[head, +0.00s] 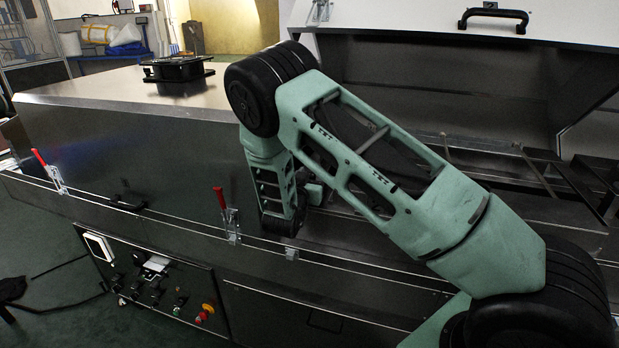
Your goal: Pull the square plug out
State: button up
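I cannot make out the square plug in the head view. The control panel (217,318) on the machine's front, at lower left, carries several dark knobs or connectors, a red-and-yellow button and a pale item, too small to tell apart. My green arm reaches from the lower right up to a black elbow joint, then down to a black wrist joint near the machine's front edge. My gripper's fingers do not show, so I cannot see whether they hold anything.
The steel dryer housing (130,140) fills the left, with a black fan unit (178,69) on top. Red-handled clamps (221,198) stand along its front edge. A raised lid with a black handle (493,16) is open at right.

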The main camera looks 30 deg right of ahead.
aim_at(311, 173)
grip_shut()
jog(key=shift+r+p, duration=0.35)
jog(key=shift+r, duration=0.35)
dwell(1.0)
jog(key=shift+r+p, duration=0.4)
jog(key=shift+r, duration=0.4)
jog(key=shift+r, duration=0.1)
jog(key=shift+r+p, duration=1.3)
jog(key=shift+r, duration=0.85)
